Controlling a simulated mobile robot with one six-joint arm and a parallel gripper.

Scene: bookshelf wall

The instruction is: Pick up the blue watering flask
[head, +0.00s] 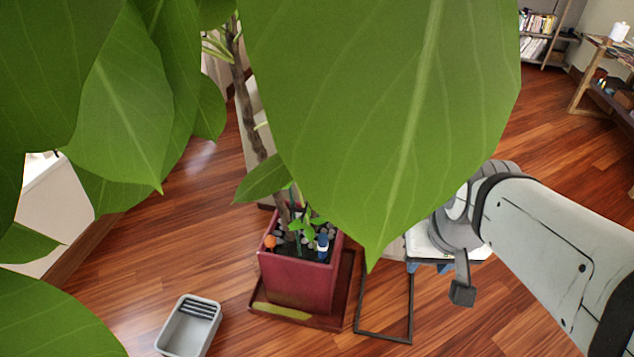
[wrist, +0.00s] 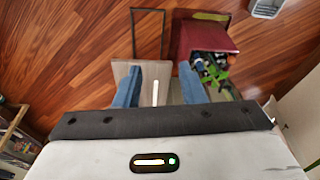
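A small blue and white object (head: 322,245), which looks like the blue watering flask, stands in the dark soil at the right side of a dark red square planter (head: 300,283). In the wrist view the planter (wrist: 213,38) shows at the top right; a small bluish-white spot (wrist: 199,66) in it may be the flask, too small to be sure. My gripper (head: 430,268) is right of the planter in the head view, partly hidden by a big leaf. In the wrist view its blue fingers (wrist: 158,76) are wide apart with nothing held between them.
Large leaves (head: 390,110) block much of the head view. A thin trunk (head: 245,105) rises from the planter. A grey bin (head: 190,326) stands on the floor at the lower left. A dark frame (head: 384,338) stands right of the planter. Wood floor is open at the right.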

